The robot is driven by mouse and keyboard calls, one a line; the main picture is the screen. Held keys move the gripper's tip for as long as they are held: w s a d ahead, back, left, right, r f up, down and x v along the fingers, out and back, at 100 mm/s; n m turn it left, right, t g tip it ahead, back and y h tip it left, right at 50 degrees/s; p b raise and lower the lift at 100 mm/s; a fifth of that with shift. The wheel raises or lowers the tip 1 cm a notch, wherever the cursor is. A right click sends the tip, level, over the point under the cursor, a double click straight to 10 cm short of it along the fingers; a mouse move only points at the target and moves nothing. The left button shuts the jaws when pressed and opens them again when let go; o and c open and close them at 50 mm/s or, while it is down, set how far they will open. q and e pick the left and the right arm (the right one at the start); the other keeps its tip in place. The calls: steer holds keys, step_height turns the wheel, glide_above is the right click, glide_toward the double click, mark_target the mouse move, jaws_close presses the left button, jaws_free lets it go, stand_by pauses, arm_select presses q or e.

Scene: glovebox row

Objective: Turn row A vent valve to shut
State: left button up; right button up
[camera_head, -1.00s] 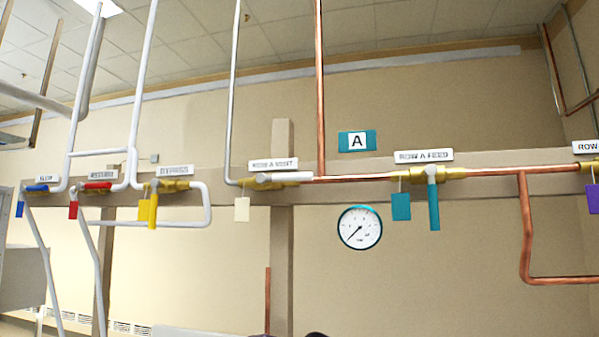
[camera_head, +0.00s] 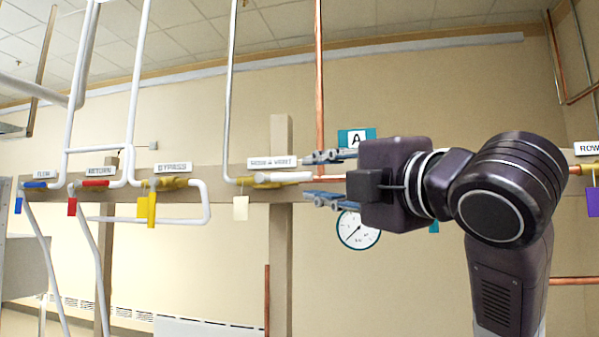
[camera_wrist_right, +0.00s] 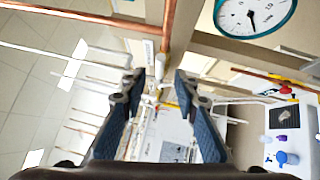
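The row A vent valve (camera_head: 268,181) is on the wall rail, under its white label (camera_head: 272,162). Its white handle lies along the pipe, pointing right, and a cream tag (camera_head: 240,208) hangs at its left. My right gripper (camera_head: 294,179) comes in from the right, with its fingers apart, one above and one below the line of the handle. In the right wrist view the gripper (camera_wrist_right: 158,82) is open, with a small white piece, apparently the handle's end (camera_wrist_right: 160,66), between the fingertips. I cannot tell whether they touch it. My left gripper is out of view.
My right arm covers the row A feed valve and part of the gauge (camera_head: 357,232). A copper pipe (camera_head: 319,80) rises just behind the fingers.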

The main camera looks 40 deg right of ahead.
mark_target(298, 178)
steer(key=w, duration=0.2)
steer(key=w+p, duration=0.1)
steer(key=w, duration=0.1)
steer(key=w+p, duration=0.1)
steer(key=w, duration=0.1)
steer(key=shift+d+r, duration=0.2)
steer(key=shift+r, duration=0.2)
steer(key=shift+c, duration=0.6)
jaws_close()
